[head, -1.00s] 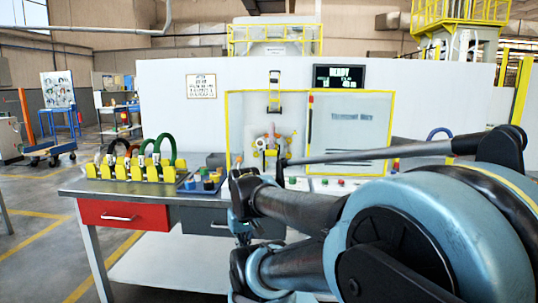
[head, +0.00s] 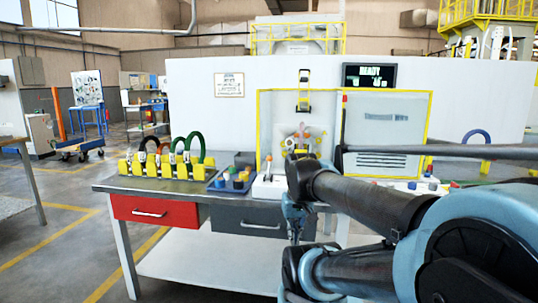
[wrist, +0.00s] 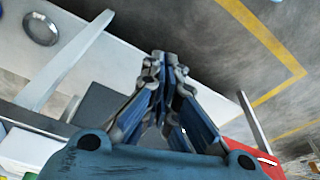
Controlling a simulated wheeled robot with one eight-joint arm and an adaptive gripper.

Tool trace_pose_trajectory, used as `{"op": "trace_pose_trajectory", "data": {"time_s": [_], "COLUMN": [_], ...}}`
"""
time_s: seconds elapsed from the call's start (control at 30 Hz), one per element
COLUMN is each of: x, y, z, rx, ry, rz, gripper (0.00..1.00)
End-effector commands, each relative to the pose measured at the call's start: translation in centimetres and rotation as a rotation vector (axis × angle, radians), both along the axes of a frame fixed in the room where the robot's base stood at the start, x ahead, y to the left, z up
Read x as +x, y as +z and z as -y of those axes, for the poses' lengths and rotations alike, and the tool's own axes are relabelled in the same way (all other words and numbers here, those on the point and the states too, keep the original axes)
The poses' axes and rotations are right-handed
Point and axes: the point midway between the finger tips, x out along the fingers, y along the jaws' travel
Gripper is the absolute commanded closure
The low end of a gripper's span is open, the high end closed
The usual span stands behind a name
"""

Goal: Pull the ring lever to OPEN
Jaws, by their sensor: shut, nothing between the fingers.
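The machine's yellow-framed opening (head: 258,140) stands behind the bench, with its ring head (head: 300,140) inside. The head has small coloured parts, and I cannot tell which one is the ring lever or whether it stands at OPEN. My arm partly covers the area below and right of the head. My gripper (wrist: 163,58) is shut and empty in the wrist view, pointing down over the bench edge and floor. In the head view its fingers are hard to make out by my wrist, in front of the bench and short of the ring head.
The bench (head: 125,187) carries a yellow rack (head: 150,168) of coloured rings and a blue tray (head: 225,185) of small parts. A red drawer (head: 155,210) is under its left end. A screen (head: 369,76) reads READY.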

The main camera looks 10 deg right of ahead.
Motion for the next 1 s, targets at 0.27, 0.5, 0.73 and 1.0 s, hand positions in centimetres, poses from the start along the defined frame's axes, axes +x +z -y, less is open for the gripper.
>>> {"op": "trace_pose_trajectory", "data": {"time_s": [0.27,0.5,0.73,1.0], "x": [7.8,15.2,22.6,31.5], "y": [10.2,17.8,24.0,29.8], "z": [0.3,0.2,0.1,-0.1], "rx": [0.009,0.017,0.024,0.033], "ry": [-0.026,-0.051,-0.075,-0.102], "rz": [-0.007,-0.016,-0.024,-0.033], "gripper": [1.0,1.0,1.0,1.0]}}
